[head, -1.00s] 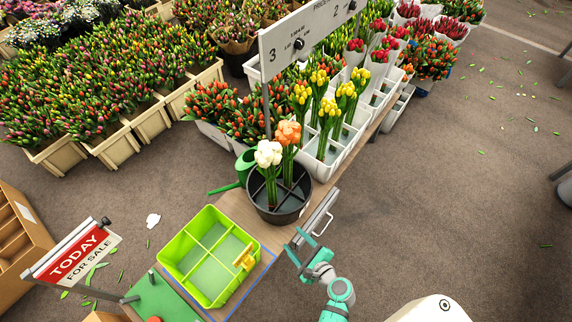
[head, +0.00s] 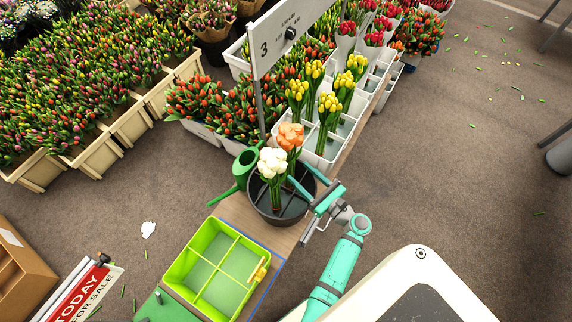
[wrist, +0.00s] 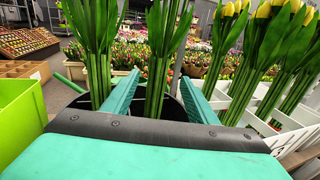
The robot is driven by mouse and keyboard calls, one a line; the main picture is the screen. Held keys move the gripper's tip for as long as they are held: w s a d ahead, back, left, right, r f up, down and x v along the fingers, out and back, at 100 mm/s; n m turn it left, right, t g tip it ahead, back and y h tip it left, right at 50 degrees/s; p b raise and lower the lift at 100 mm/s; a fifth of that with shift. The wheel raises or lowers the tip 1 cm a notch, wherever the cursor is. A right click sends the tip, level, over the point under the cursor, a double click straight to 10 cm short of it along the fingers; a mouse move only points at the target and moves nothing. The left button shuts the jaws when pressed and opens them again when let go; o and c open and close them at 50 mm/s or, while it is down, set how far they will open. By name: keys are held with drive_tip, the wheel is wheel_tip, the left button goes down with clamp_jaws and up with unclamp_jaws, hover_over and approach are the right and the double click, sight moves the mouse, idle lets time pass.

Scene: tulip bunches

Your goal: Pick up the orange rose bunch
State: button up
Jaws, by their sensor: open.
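The orange rose bunch (head: 291,137) stands upright in a round black divided bucket (head: 283,212), beside a white bunch (head: 272,163). My gripper (head: 306,190) is at the bucket's right side, its fingers reaching over the rim toward the orange bunch's stems. In the wrist view my gripper (wrist: 160,92) is open, and green stems (wrist: 157,85) stand between or just beyond its two teal fingers. Another stem bundle (wrist: 98,70) stands outside the left finger. The flower heads of both are out of that view. I cannot tell whether a finger touches the stems.
A lime green divided crate (head: 217,268) stands in front of the bucket. A green watering can (head: 244,165) is at the bucket's left. White bins with yellow tulips (head: 330,105) stand behind. A sign (head: 285,35) rises above.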

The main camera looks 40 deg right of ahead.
sight(293, 168)
drive_tip(key=shift+w, duration=0.65)
drive_tip(key=shift+w+a+f, duration=0.15)
drive_tip(key=shift+w, duration=0.75)
drive_tip(key=shift+w+a+f, duration=0.15)
drive_tip(key=shift+w+a, duration=0.05)
drive_tip(key=shift+w, duration=0.75)
drive_tip(key=shift+w+a+f, duration=0.15)
drive_tip(key=shift+w, duration=0.75)
clamp_jaws()
drive_tip(key=shift+r, duration=0.15)
